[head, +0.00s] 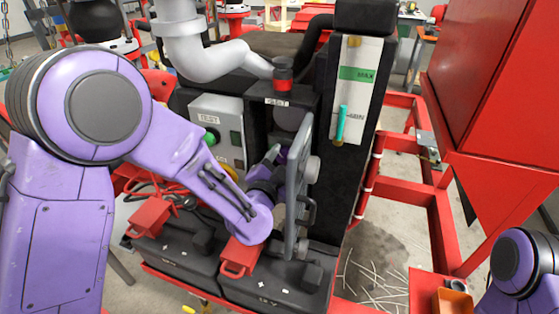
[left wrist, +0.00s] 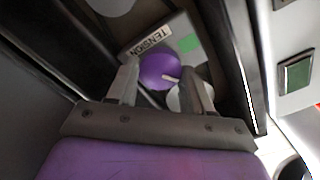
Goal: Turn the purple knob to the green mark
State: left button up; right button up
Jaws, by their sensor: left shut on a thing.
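The purple knob (left wrist: 158,68) is on a light panel marked TENSION in the left wrist view. A green mark (left wrist: 188,43) lies on the panel, up and right of the knob. A white pointer on the knob points right and slightly down, away from the green mark. My left gripper (left wrist: 163,84) is shut on the knob, with one grey finger on each side; the right finger partly hides a pale round part. In the head view my left gripper (head: 276,158) reaches into the dark recess behind the open grey door. My right gripper is out of view; only part of that arm shows.
The open grey door (head: 297,188) stands close to my left wrist. A grey control box (head: 217,130) is left of the recess. A gauge panel (head: 354,90) is right. Black batteries (head: 270,285) sit below. A red cabinet (head: 490,90) stands at the right.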

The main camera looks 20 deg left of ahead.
pick_arm(q)
jog(key=n+b, duration=0.1)
jog(key=n, duration=0.4)
jog(key=shift+n, duration=0.3)
jog(key=n, duration=0.4)
jog(key=shift+n+b, duration=0.3)
jog(key=shift+b, duration=0.05)
jog(key=o, duration=1)
jog(key=shift+o, duration=0.2)
jog(key=shift+s, duration=0.15)
jog(key=s+p, duration=0.8)
jog(key=s, duration=0.2)
jog(key=shift+s+a, duration=0.2)
jog(key=shift+a, duration=0.05)
